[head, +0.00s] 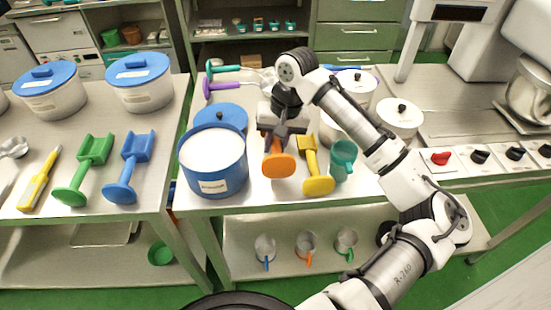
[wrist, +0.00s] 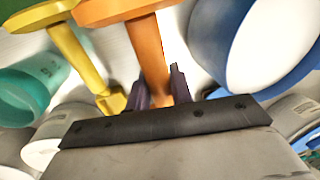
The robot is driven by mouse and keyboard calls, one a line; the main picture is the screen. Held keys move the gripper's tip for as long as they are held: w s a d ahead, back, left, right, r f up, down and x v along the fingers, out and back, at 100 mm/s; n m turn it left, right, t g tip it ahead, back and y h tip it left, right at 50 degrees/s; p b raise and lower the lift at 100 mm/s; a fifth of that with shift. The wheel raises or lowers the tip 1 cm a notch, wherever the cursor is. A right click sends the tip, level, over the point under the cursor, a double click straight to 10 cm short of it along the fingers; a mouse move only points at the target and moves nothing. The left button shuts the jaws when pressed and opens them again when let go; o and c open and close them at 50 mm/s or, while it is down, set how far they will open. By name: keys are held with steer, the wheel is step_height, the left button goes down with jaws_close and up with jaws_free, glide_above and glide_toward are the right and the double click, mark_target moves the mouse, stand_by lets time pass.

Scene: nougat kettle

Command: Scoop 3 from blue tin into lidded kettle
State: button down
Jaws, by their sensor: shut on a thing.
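The blue tin (head: 229,178) stands open on the middle table, filled with white material; it also shows in the wrist view (wrist: 212,42). A blue lid (head: 232,113) lies behind it. My gripper (head: 280,138) is just right of the tin, shut on the handle of an orange scoop (head: 279,166). White pots with black-knobbed lids (head: 399,117) stand right of my gripper, partly behind my arm. I cannot tell which is the kettle.
A steel pot (head: 530,92) stands far right.

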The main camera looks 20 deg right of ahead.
step_height(320, 180, up, 19)
steer(key=p, duration=0.4)
steer(key=shift+f, duration=0.2)
steer(key=shift+w, duration=0.1)
